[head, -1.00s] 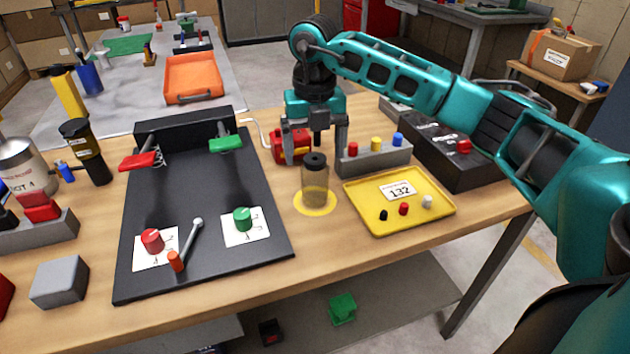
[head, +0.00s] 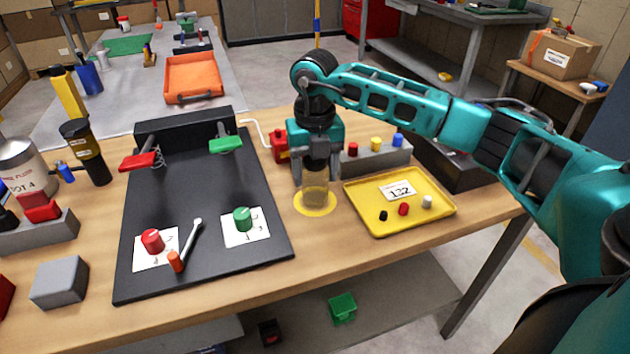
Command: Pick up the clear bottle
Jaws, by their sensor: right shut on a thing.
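The clear bottle (head: 315,194) stands upright on a yellow round mark (head: 315,209) on the wooden table, and it holds something brownish low down. My right gripper (head: 315,178) points straight down over it, with its fingers shut on the bottle's upper part. The bottle's dark cap is hidden by the gripper. The bottle's base still appears to be on the mark. My left gripper is not in the head view.
A yellow tray (head: 440,217) with small pegs lies right of the bottle. Behind it is a grey block with coloured knobs (head: 385,158). A black board (head: 205,257) with levers is at left.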

